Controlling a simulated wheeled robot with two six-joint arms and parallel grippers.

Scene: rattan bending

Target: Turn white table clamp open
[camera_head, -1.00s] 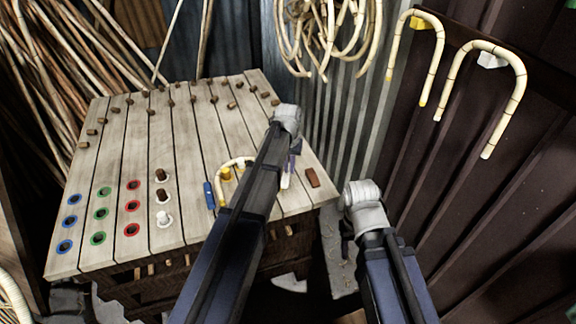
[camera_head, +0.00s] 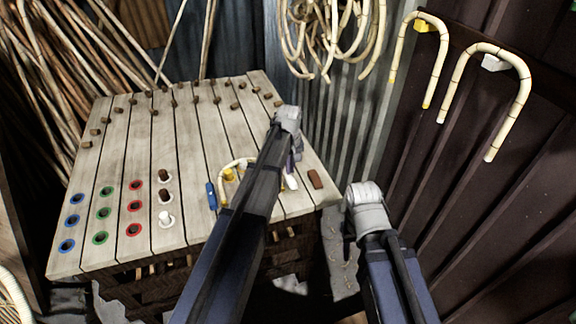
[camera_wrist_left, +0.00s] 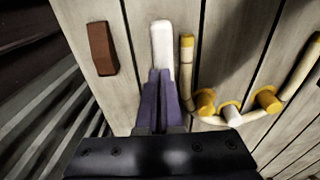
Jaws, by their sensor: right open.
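The white table clamp (camera_wrist_left: 162,42) is a narrow white bar on the plank table, between a brown block and a bent rattan piece. It also shows in the head view (camera_head: 291,181), partly hidden by my left arm. My left gripper (camera_wrist_left: 160,78) has its purple fingers close together at the clamp's near end, with the white bar between their tips. In the head view my left gripper (camera_head: 296,163) is mostly behind my arm. My right gripper (camera_head: 348,230) is open and empty, off the table's right edge.
The brown block (camera_wrist_left: 102,48) lies left of the clamp. The bent rattan piece (camera_wrist_left: 187,75) runs around several yellow and white pegs to its right. A blue clamp (camera_head: 211,195) and coloured rings stand further left on the table (camera_head: 190,125). Rattan hooks (camera_head: 520,100) hang on the right wall.

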